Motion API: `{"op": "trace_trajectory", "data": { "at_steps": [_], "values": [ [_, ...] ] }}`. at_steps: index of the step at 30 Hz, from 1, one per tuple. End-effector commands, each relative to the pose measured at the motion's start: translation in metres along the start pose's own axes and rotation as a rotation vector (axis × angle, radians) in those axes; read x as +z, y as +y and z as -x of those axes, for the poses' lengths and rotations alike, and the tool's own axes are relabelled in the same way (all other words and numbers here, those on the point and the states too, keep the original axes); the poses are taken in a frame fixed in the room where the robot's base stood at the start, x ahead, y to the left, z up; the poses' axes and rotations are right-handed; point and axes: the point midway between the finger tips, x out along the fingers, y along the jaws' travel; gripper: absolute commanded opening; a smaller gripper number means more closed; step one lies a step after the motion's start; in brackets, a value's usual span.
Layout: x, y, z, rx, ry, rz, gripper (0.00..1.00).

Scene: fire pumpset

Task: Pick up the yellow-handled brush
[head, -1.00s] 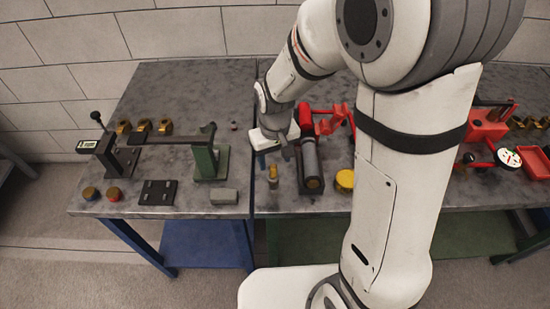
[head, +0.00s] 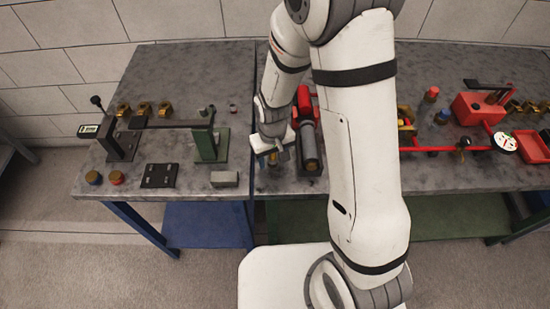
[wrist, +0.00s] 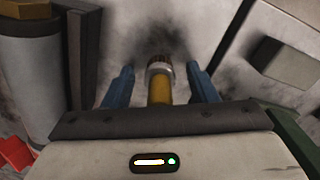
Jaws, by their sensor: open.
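The yellow-handled brush (wrist: 160,88) lies between the two blue fingers of my gripper (wrist: 161,80) in the wrist view. Its yellow handle runs down toward the palm, and a metal ferrule with a brown end is at the top. A gap shows on each side of the brush, so the fingers do not appear to touch it. In the head view, my gripper (head: 267,162) is low over the front of the bench, and the brush there is mostly hidden by it. The handle's near end is hidden by the palm in the wrist view.
A dark grey cylinder (head: 308,150) on a red-backed unit stands close to the right of my gripper. A grey block (head: 224,179) and a green stand (head: 211,146) are to the left. My arm hides part of the right bench.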

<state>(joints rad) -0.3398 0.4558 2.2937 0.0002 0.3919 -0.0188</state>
Motion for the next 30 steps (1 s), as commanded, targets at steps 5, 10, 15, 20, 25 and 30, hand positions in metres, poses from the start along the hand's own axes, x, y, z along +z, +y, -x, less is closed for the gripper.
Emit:
{"op": "trace_trajectory", "data": {
  "at_steps": [5, 10, 15, 20, 25, 30],
  "values": [
    [0.0001, 0.0001, 0.0001, 0.000, 0.000, 0.000, 0.45],
    [0.0000, 0.0001, 0.0002, 0.000, 0.000, 0.000, 0.31],
    [0.0001, 0.0001, 0.0003, 0.000, 0.000, 0.000, 0.17],
    [0.0000, 0.0001, 0.0003, 0.000, 0.000, 0.000, 0.04],
    [0.0000, 0.0001, 0.0004, 0.000, 0.000, 0.000, 0.04],
    [-0.0008, 0.0001, 0.0069, 0.000, 0.003, 0.000, 0.04]
  ]
}}
